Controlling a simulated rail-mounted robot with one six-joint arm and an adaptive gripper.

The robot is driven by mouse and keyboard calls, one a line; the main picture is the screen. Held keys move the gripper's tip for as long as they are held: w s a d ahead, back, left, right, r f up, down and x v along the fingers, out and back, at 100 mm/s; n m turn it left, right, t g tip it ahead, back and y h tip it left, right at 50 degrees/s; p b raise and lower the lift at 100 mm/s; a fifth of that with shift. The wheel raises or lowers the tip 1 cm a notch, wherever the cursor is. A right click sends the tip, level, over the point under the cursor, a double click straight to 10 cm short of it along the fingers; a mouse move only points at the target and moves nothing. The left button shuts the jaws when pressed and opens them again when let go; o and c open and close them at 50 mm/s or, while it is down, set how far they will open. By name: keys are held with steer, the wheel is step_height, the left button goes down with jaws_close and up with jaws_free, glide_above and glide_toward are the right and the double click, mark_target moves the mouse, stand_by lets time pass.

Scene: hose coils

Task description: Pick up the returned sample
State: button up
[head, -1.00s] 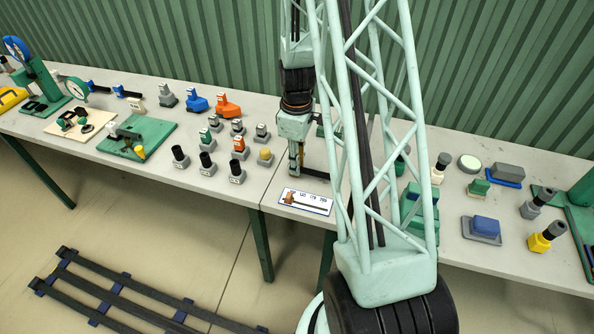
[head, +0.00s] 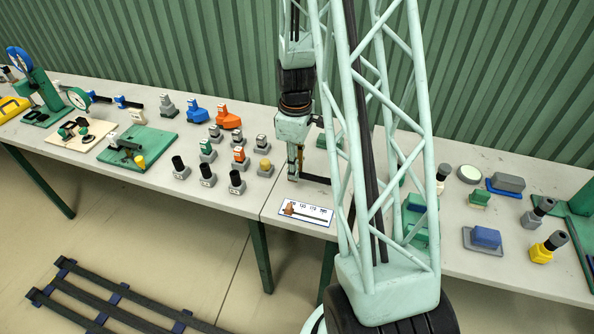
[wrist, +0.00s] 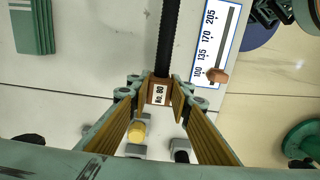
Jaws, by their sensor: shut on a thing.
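The sample is a brown block with a white label reading No. 80 (wrist: 158,96) and a black ribbed hose (wrist: 167,40) running away from it. My gripper (wrist: 158,92) is shut on the brown block, one finger on each side. In the head view my gripper (head: 294,178) points down over the table, and the black hose (head: 316,180) sticks out from it to the right, roughly level. The gripper hides most of the block there. I cannot tell how large any gap to the table is.
A white scale card (head: 307,213) with a brown pointer lies just in front of my gripper. Several grey-based samples (head: 207,175) stand to the left. Green blocks (head: 415,235) stand to the right, partly behind my lattice arm. The table's front edge is close.

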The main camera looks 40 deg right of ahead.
steer(key=s+a, duration=0.2)
steer(key=a, duration=0.5)
steer(key=s+a+r, duration=0.1)
steer(key=s+a, duration=0.2)
steer(key=a, duration=0.4)
steer(key=shift+a+r+b, duration=0.2)
steer(key=shift+b, duration=0.25)
stand_by(1.4)
